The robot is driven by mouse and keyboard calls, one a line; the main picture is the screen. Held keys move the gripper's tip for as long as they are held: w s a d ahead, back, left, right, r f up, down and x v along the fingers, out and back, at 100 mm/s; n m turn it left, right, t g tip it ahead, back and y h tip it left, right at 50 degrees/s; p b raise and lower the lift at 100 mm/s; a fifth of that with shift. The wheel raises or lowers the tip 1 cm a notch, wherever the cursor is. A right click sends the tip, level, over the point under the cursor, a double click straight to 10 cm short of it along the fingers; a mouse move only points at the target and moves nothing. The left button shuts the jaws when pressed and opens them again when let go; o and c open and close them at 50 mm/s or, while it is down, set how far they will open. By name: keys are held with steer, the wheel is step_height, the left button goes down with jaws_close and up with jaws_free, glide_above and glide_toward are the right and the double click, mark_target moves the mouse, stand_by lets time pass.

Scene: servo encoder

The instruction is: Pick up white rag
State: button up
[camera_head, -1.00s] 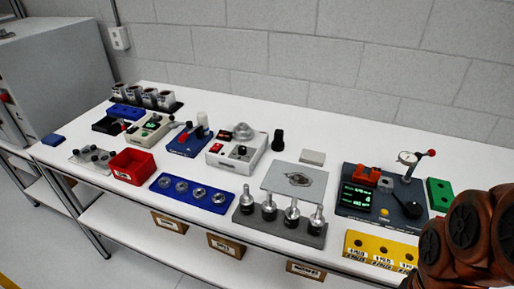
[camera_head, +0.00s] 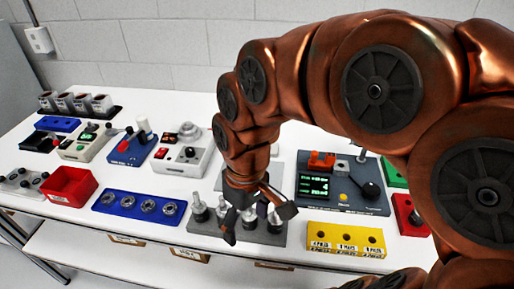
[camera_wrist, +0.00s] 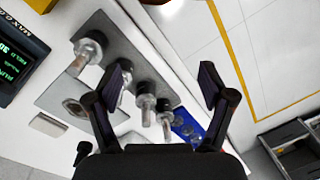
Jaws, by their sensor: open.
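A small flat off-white block, probably the folded white rag (camera_wrist: 48,125), lies on the white bench at the left of the wrist view, beside a grey plate (camera_wrist: 52,98). In the head view my arm covers most or all of its spot. My gripper (camera_head: 258,222) is open and points down over the grey holder (camera_head: 205,228) with several metal-topped tools. In the wrist view my open gripper (camera_wrist: 166,82) has its two fingers spread above the tools, with nothing held. The off-white block is off to the left of the fingers, apart from them.
Upright tools (camera_wrist: 145,108) stand below my fingers. A blue tray of rings (camera_head: 138,206) and a red bin (camera_head: 69,186) lie left. A device with a green display (camera_head: 340,185) and a yellow block (camera_head: 345,238) lie right. Bare bench shows at the front left.

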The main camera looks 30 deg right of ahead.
steer(key=shift+o, duration=0.6)
steer(key=w+d+r+n+t+y, duration=0.1)
steer(key=w+r+n, duration=0.1)
steer(key=w, duration=0.8)
steer(key=shift+w+n+b, duration=0.25)
steer(key=shift+n+b, duration=0.1)
steer(key=shift+n, duration=0.35)
steer(key=n+t+y+b, duration=0.2)
steer(key=n+t, duration=0.1)
glide_above(274, 149)
step_height(274, 149, down, 7)
steer(key=shift+s+a+f, duration=0.1)
steer(key=shift+f, duration=0.4)
steer(key=shift+p+x, duration=0.45)
steer(key=shift+x, duration=0.3)
steer(key=shift+w+f+p, duration=0.4)
steer(key=shift+f, duration=0.25)
steer(key=x, duration=0.1)
steer(key=p+x, duration=0.1)
steer(key=x, duration=0.2)
steer(key=shift+d+f, duration=0.15)
steer(key=shift+d, duration=0.1)
steer(key=shift+w+f, duration=0.1)
